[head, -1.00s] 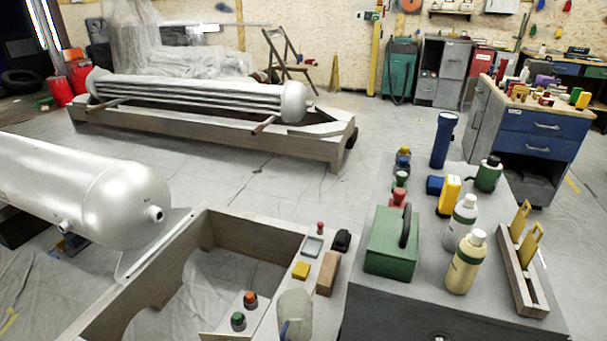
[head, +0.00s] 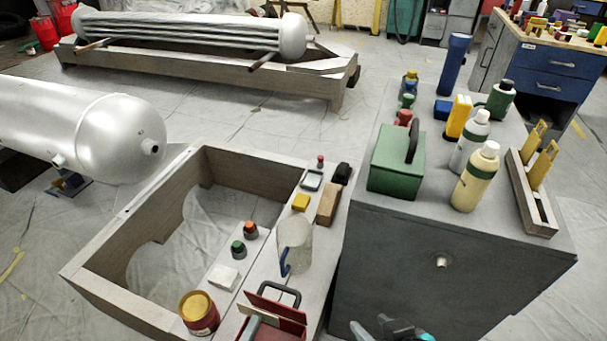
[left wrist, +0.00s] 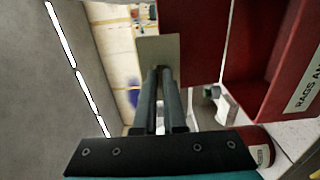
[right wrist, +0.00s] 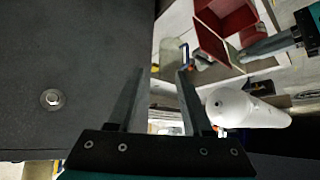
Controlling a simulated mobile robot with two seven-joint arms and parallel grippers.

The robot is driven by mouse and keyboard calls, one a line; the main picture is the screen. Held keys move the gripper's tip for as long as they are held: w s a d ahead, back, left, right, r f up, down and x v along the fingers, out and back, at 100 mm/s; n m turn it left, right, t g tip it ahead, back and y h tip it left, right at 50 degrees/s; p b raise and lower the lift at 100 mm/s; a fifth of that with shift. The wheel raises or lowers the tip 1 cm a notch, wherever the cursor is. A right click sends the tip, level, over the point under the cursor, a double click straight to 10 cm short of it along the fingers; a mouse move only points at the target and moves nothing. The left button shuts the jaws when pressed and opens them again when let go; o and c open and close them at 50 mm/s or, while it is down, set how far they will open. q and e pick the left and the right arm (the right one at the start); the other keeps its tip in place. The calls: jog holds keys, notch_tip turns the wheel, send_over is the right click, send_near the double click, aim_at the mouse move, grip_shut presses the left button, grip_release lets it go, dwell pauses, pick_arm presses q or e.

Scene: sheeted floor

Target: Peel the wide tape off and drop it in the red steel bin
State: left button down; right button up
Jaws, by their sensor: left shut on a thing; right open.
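My left gripper (left wrist: 158,78) is shut on a flat grey-beige piece (left wrist: 158,50), which looks like the wide tape. The red steel bin (left wrist: 268,95) is beside it on the right in the left wrist view, with a label on its side. In the head view the bin (head: 283,330) stands at the bottom edge with a dark handle, and the grey tip of my left gripper (head: 251,328) is at its left. The right wrist view shows the bin (right wrist: 228,30) with the held piece at its edge. My right gripper (right wrist: 160,75) is open and empty beside the grey cabinet.
A clear jug (head: 294,245), a red can with yellow top (head: 198,312) and small blocks stand along the wooden frame (head: 215,160). The grey cabinet (head: 440,255) carries a green box (head: 396,160) and bottles (head: 475,180). A white tank (head: 110,135) lies at left.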

pick_arm(q)
jog(key=shift+f+b, duration=2.25)
jog(key=shift+f, duration=0.35)
pick_arm(e)
jog(key=w+a+r+t+y, duration=0.1)
jog(key=a+r+t+y, duration=0.2)
jog(key=a+t, duration=0.4)
jog(key=shift+r+m+t+y, duration=0.15)
jog(key=shift+m+t+y, duration=0.25)
jog(key=shift+t+y, duration=0.15)
jog(key=shift+w+a, duration=0.1)
pick_arm(q)
jog(key=c, duration=0.9)
grip_release()
